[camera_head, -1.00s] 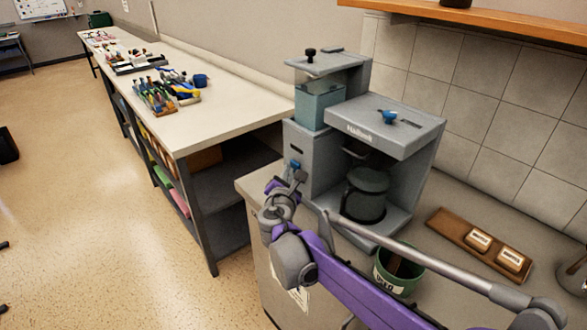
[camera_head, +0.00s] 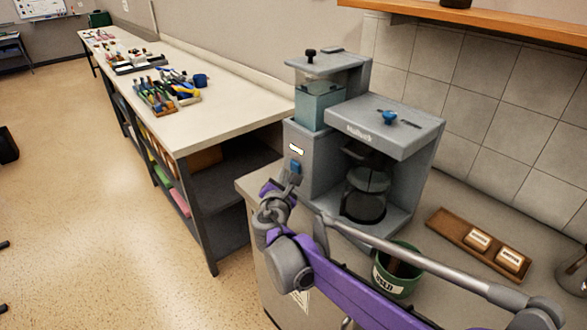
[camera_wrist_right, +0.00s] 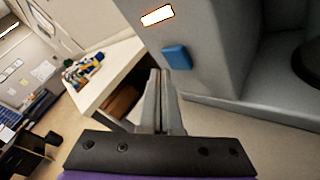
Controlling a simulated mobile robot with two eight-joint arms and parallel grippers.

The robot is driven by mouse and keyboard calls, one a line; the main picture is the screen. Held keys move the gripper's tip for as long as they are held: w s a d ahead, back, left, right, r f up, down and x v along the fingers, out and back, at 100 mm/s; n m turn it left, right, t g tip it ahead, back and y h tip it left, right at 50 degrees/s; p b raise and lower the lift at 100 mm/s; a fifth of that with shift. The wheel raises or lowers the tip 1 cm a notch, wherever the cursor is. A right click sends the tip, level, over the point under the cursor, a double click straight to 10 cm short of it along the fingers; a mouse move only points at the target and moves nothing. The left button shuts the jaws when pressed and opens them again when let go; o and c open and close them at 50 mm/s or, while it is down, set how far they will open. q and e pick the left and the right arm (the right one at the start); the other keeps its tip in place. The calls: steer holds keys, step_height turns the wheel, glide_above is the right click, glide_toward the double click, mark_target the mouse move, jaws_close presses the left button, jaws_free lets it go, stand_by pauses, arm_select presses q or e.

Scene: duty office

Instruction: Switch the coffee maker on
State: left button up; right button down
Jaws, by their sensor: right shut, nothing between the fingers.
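The grey coffee maker (camera_head: 370,135) stands on the counter, with a dark glass carafe (camera_head: 365,195) inside its bay. On its front left column are a blue switch (camera_head: 295,167) and, above it, a lit yellow-white indicator (camera_head: 296,149). The right wrist view also shows the blue switch (camera_wrist_right: 177,57) and the glowing indicator (camera_wrist_right: 158,15). My right gripper (camera_head: 293,182) is shut and empty, its tips just below the switch in the head view. In the right wrist view the gripper (camera_wrist_right: 160,75) points beside the switch, seemingly apart from it. My left gripper is not in view.
A green bin (camera_head: 398,270) stands in front of the coffee maker, beside my arm. A wooden tray (camera_head: 450,224) with two labelled blocks lies to the right. A long workbench (camera_head: 235,105) with tools stands to the left. A wooden shelf (camera_head: 480,22) hangs above.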

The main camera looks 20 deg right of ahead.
steer(key=s+a, duration=0.2)
steer(key=a, duration=0.3)
steer(key=shift+a+p, duration=0.3)
steer(key=shift+a, duration=0.05)
stand_by(1.6)
